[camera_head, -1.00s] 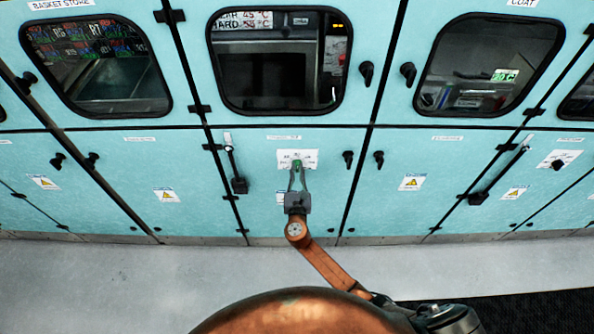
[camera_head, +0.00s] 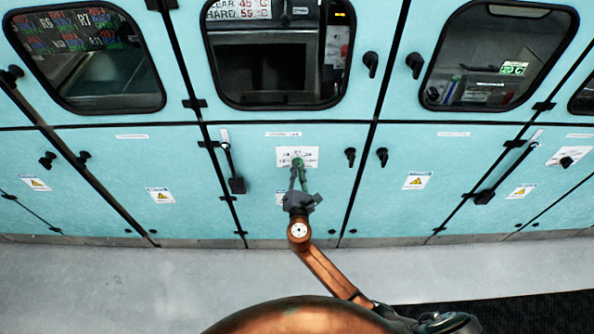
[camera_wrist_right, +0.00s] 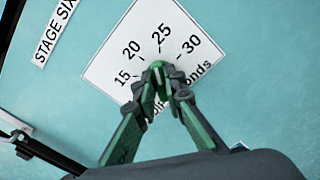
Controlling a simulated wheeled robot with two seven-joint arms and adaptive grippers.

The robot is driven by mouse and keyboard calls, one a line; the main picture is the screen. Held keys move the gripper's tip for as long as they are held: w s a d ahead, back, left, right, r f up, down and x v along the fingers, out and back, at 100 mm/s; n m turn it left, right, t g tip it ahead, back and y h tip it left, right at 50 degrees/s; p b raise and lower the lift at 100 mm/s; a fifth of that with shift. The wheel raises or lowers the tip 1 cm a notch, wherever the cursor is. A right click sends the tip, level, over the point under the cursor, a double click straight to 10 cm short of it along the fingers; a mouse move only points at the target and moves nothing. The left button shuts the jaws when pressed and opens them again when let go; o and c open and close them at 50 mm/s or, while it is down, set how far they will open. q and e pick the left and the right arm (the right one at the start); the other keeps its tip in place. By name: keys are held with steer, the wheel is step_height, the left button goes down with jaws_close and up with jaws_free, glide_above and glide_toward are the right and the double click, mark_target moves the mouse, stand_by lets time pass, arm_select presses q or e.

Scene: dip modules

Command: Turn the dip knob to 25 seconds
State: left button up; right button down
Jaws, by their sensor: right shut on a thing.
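The green dip knob (camera_wrist_right: 158,78) sits on a white dial plate (camera_wrist_right: 108,70) marked 15, 20, 25 and 30, with the word "seconds" partly covered. My right gripper (camera_wrist_right: 161,76) is shut on the knob, one finger on each side. The knob's pale line appears to point near 25, slightly toward 20; the fingers hide part of it, so the exact setting is unclear. In the head view my right gripper (camera_head: 298,164) reaches up to the plate (camera_head: 311,155) on the middle lower panel. My left gripper is not in view.
A "STAGE SIX" label (camera_wrist_right: 55,33) is beside the plate. Black door knobs (camera_head: 350,156) and a lever handle (camera_head: 236,184) flank the plate on the turquoise cabinet front. Windows (camera_head: 278,60) are above. The grey floor (camera_head: 130,285) in front is clear.

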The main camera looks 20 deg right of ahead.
steer(key=shift+f+m+b, duration=0.15)
steer(key=shift+m+b, duration=0.5)
steer(key=shift+m, duration=0.55)
steer(key=c, duration=2)
jaws_free()
steer(key=v, duration=1.2)
